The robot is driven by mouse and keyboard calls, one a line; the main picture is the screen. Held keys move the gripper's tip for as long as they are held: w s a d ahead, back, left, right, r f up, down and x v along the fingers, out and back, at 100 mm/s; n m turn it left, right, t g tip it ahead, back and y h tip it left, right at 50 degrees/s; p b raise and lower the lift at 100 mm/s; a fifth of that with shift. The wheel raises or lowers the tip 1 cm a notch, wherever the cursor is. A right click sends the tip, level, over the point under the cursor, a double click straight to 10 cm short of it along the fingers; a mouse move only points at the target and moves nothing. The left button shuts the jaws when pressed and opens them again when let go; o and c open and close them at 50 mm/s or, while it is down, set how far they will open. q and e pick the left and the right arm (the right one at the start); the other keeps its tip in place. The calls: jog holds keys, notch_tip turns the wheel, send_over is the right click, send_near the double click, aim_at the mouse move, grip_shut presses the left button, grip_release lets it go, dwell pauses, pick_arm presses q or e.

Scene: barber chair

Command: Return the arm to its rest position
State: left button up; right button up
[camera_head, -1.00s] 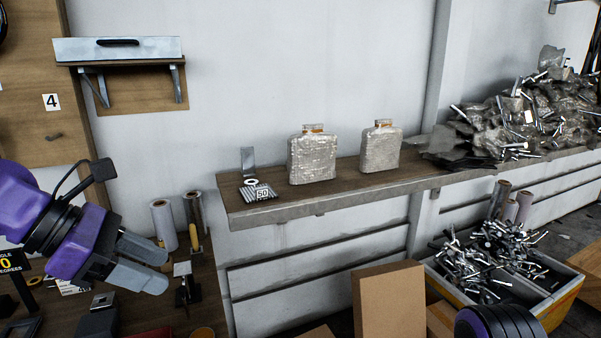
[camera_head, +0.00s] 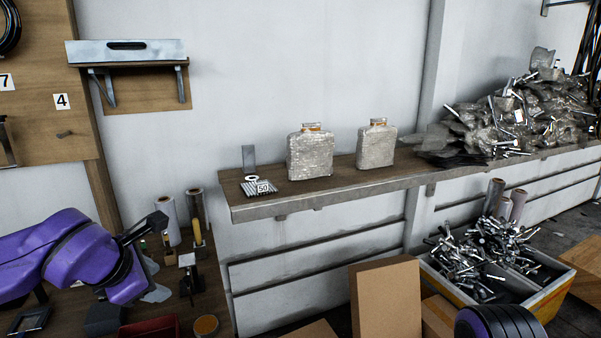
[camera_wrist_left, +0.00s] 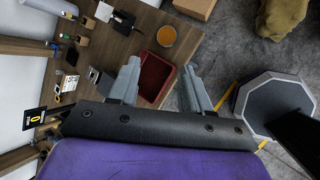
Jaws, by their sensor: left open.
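My left arm, purple and black, comes in from the left in the head view. Its left gripper (camera_head: 154,292) hangs low over the wooden workbench (camera_head: 214,268), its fingers mostly hidden behind the wrist. In the left wrist view the left gripper (camera_wrist_left: 162,88) has its two grey fingers apart with nothing between them. A red tray (camera_wrist_left: 156,78) lies on the bench below the fingers. My right gripper is not seen; only a dark rounded part shows at the bottom right of the head view.
A wall shelf (camera_head: 350,187) holds two wrapped bottles (camera_head: 310,153) and a pile of wrapped parts (camera_head: 520,120). A yellow-edged bin (camera_head: 545,290) of metal parts and a cardboard box (camera_head: 385,298) stand below. Rolls and small tools stand on the bench's back edge.

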pick_arm(q)
notch_tip(320, 180, down, 24)
jog(key=s+a+m+y, duration=0.2)
jog(key=m+y, duration=0.3)
jog(key=m, duration=0.2)
jog(key=s+a+f+m+g, duration=0.1)
jog(key=s+f+m+g, duration=0.1)
jog(key=s+f+m, duration=0.3)
jog(key=s+f+m+g, duration=0.2)
jog(key=s+f+m, duration=0.4)
jog(key=s+f, duration=0.8)
jog(key=s, duration=0.5)
jog(key=shift+s+a+m+h, duration=0.3)
jog(key=shift+a, duration=0.05)
